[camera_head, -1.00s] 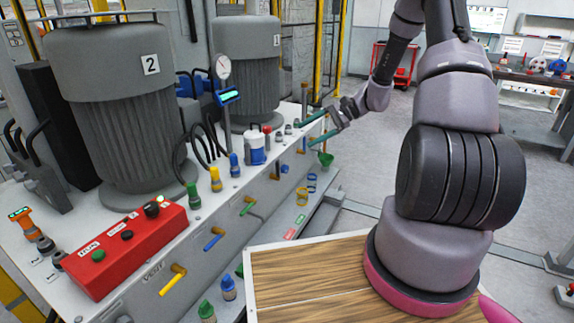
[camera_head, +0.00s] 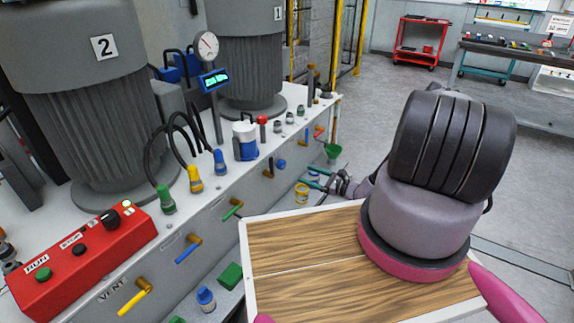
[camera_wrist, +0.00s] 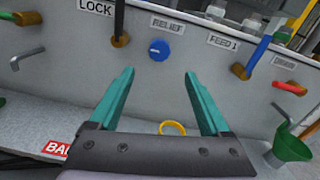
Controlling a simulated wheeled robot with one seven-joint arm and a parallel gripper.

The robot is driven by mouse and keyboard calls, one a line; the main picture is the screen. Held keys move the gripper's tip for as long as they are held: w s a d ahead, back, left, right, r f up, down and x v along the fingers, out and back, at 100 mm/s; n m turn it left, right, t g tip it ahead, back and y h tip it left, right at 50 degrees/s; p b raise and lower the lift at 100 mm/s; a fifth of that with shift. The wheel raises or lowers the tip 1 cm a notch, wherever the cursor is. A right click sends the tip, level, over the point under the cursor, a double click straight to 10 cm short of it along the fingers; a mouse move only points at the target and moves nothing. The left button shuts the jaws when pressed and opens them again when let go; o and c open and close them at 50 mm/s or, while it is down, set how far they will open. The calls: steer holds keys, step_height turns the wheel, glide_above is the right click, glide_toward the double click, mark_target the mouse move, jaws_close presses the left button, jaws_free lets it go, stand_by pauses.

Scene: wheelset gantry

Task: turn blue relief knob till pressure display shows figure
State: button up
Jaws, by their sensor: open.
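The blue relief knob (camera_head: 281,164) sits on the front face of the grey bench. In the wrist view the round blue knob (camera_wrist: 159,50) is under the RELIEF label, beyond and between my fingertips. My gripper (camera_head: 308,177) has two teal fingers, open and empty, to the right of the knob in the head view. In the wrist view my gripper (camera_wrist: 159,74) faces the panel, apart from the knob. The pressure display (camera_head: 214,78) is a blue box with lit cyan figures too small to read. It stands on a post below a round dial gauge (camera_head: 206,46).
Coloured levers flank the knob, including a blue-handled one (camera_wrist: 258,50) and a brown fitting under LOCK (camera_wrist: 119,40). A green funnel (camera_wrist: 291,145) stands at the right. A red control box (camera_head: 84,255) sits at bench left.

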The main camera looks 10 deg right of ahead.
mark_target(284, 166)
steer(key=x, duration=1)
steer(key=shift+w+a, duration=0.1)
steer(key=shift+a, duration=0.15)
jaws_close()
